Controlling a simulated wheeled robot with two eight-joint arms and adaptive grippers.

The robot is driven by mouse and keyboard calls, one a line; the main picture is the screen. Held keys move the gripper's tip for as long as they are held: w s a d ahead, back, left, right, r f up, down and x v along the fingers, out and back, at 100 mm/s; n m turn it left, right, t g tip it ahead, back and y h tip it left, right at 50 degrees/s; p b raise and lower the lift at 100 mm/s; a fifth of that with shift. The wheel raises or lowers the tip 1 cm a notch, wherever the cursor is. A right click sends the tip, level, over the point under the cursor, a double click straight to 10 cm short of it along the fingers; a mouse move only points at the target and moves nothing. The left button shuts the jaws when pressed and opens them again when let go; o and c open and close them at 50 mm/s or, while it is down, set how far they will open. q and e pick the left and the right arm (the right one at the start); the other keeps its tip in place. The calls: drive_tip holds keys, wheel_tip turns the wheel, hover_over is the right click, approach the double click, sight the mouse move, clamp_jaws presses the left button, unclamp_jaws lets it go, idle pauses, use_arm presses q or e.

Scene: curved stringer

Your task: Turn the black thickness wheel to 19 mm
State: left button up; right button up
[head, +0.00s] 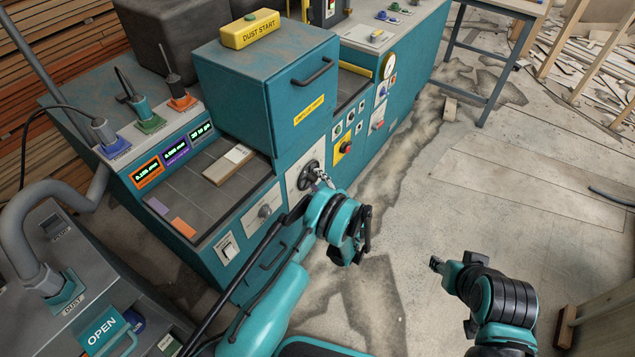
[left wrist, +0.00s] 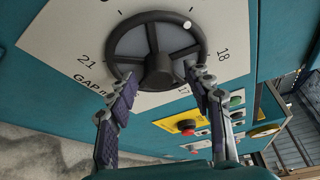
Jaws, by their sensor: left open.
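The black thickness wheel (head: 308,176) is on a white plate on the front of the teal machine. In the left wrist view the spoked wheel (left wrist: 157,50) has a white dot at its upper right, above the printed 18. The numbers 21, 17 and 18 show around it. The exact setting is hard to tell. My left gripper (head: 321,177) is at the wheel. In the left wrist view its fingers (left wrist: 160,78) are apart, reaching to the lower rim on either side of the hub. Whether they touch is unclear. My right gripper (head: 436,264) is out over the floor, away from the wheel.
A yellow panel with a red button (left wrist: 187,128) is close beside the wheel plate. A white plate with a knob (head: 264,211) is left of the wheel. A yellow DUST START box (head: 250,29) sits on top of the machine.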

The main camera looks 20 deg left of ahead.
sight(311, 165)
use_arm(q)
drive_tip(key=o, duration=0.3)
wheel_tip(311, 165, up, 5)
drive_tip(key=shift+w+a+r, duration=0.15)
drive_tip(key=shift+r, duration=0.05)
drive_tip(key=r, duration=0.3)
drive_tip(key=shift+s+d+r, duration=0.2)
drive_tip(key=shift+d+r, duration=0.05)
drive_tip(key=shift+d, duration=0.05)
drive_tip(key=c, duration=0.3)
drive_tip(key=shift+w+r, duration=0.15)
drive_tip(key=shift+r, duration=0.25)
drive_tip(key=shift+a+r, duration=0.1)
drive_tip(key=shift+r, duration=0.05)
